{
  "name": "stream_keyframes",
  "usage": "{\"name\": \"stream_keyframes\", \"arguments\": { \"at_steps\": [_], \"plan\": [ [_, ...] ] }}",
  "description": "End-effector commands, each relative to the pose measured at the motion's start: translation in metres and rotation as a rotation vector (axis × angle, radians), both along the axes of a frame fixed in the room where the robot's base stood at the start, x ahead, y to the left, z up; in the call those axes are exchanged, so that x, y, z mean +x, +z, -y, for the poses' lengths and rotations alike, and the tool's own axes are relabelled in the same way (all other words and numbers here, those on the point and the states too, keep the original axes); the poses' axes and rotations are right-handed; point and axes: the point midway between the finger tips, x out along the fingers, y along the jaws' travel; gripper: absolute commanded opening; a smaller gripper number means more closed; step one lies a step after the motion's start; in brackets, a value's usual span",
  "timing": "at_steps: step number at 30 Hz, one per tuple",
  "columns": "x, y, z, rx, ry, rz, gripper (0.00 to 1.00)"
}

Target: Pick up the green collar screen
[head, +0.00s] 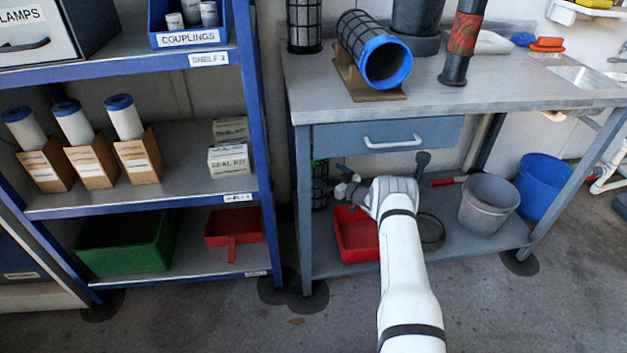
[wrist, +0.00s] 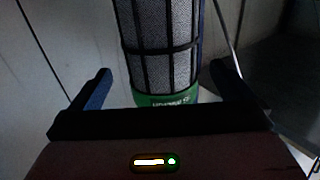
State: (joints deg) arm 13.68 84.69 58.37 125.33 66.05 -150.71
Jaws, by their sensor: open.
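The green collar screen (wrist: 160,55) is a grey mesh cylinder in a black cage, with a green collar at its lower end in the wrist view. In the head view the screen (head: 320,185) stands under the workbench at its left end, partly hidden by the bench and drawer. My gripper (head: 345,183) is below the drawer, just right of the screen. In the wrist view my gripper (wrist: 163,78) is open and empty. The screen lies ahead in the gap between its two fingers, with no contact visible.
The workbench (head: 460,90) holds a blue-collared screen (head: 372,50) on a cradle. A blue-framed shelf rack (head: 250,100) stands close on the left.

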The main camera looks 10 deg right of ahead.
Motion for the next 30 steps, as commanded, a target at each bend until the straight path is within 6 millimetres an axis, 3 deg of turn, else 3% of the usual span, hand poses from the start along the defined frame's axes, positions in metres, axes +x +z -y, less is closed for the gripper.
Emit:
{"name": "stream_keyframes", "arguments": {
  "at_steps": [18,28,30],
  "plan": [
    [0.057,-0.005,-0.039,0.004,-0.008,0.007,1.00],
    [0.062,-0.001,-0.041,0.006,-0.010,0.005,1.00],
    [0.062,-0.001,-0.040,0.006,-0.010,0.005,0.94]
  ]
}}
